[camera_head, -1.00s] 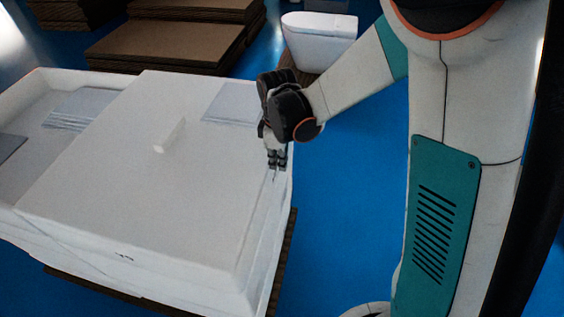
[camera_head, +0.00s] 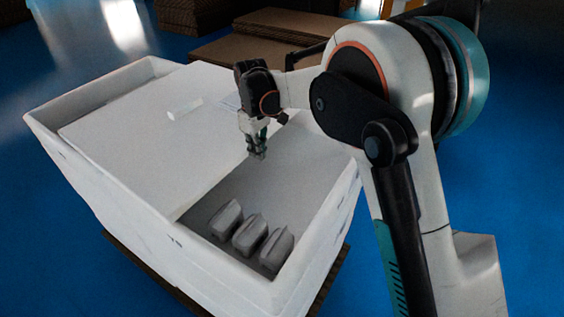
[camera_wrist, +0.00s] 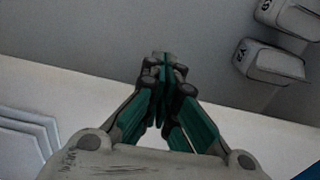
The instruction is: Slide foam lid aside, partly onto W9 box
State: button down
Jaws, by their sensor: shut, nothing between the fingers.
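The right part of the box is uncovered and shows three grey items (camera_head: 250,233) inside. My gripper (camera_head: 258,155) points down over the opening, close to the lid's right edge; contact is unclear. In the wrist view, my gripper (camera_wrist: 164,60) has its fingertips together with nothing between them. Two grey items (camera_wrist: 270,62) show at upper right. No W9 label is readable.
Flat brown cardboard stacks (camera_head: 260,45) stand behind on the blue floor (camera_head: 40,220). The box's raised right wall and front rim border the opening. In the wrist view, a pale band crosses diagonally, with layered flat shapes (camera_wrist: 30,130) at lower left.

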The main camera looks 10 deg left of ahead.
aim_at(241, 143)
jog(key=a, duration=0.2)
jog(key=w+a, duration=0.1)
jog(key=a, duration=0.1)
jog(key=w+a, duration=0.1)
jog(key=a, duration=0.1)
jog(key=shift+w, duration=0.2)
jog(key=shift+d, duration=0.15)
